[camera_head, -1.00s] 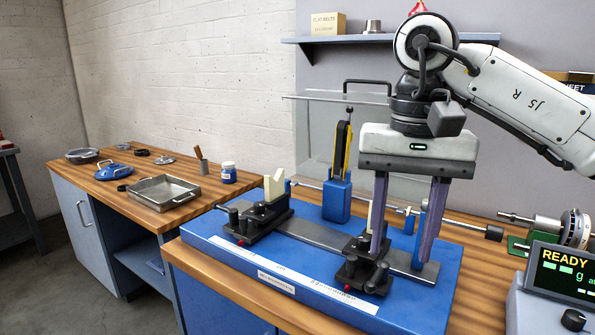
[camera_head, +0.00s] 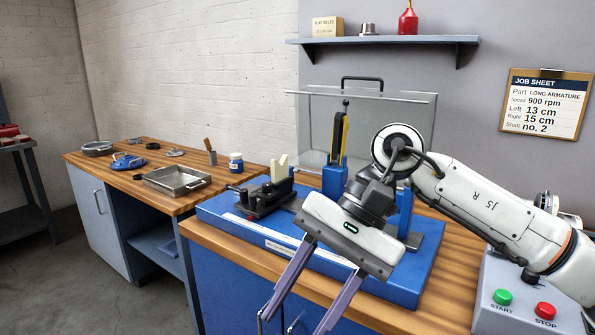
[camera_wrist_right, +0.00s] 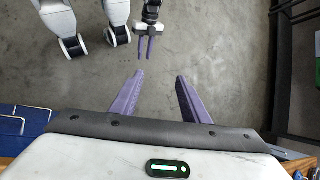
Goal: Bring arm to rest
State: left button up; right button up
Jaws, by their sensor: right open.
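My right arm (camera_head: 480,197) comes in from the right in the head view, in front of the bench. Its gripper (camera_head: 296,322) points down and left, beyond the bench's front edge. The purple fingers are apart with nothing between them. In the right wrist view the open right gripper (camera_wrist_right: 160,78) has bare grey floor between and beyond its fingers. My left gripper (camera_wrist_right: 148,50) shows small at the top of that view, over the floor; its finger gap is too small to judge. The blue balancing stand (camera_head: 222,224) is partly hidden behind my right arm.
The wooden bench (camera_head: 215,262) carries the stand and a control box (camera_head: 520,312) with start and stop buttons. A clear guard (camera_head: 405,115) stands behind the stand. A job sheet (camera_head: 543,105) hangs on the wall. A side bench (camera_head: 135,170) holds a metal tray (camera_head: 172,188).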

jog(key=s+a+r+m+g+y, duration=0.1)
jog(key=s+a+r+m+y, duration=0.1)
jog(key=a+m+y, duration=0.4)
jog(key=s+a+r+m+g+y, duration=0.1)
jog(key=s+a+m+y, duration=0.1)
jog(key=a+m+y, duration=0.45)
jog(key=w+d+f+m+t, duration=0.45)
jog(key=m+t, duration=0.55)
jog(key=m, duration=0.4)
jog(key=w+d+f+m+t, duration=0.4)
jog(key=w+d+m+t, duration=0.2)
jog(key=m+t, duration=0.65)
jog(key=d+f+m+h, duration=0.6)
jog(key=f+m+h, duration=0.2)
jog(key=f+m, duration=0.3)
jog(key=s+d+f+m+g+h, duration=0.2)
jog(key=s+d+f+m, duration=0.2)
jog(key=f, duration=0.4)
jog(key=s+d+f+m+g+h, duration=0.3)
jog(key=s+f+m, duration=0.3)
jog(key=s+f, duration=0.3)
jog(key=s+d+f+m+g+h, duration=0.3)
jog(key=s+d+f+m, duration=0.2)
jog(key=s+f, duration=0.2)
jog(key=shift+s+f, duration=0.15)
jog(key=shift+f, duration=0.7)
jog(key=shift+c, duration=1.4)
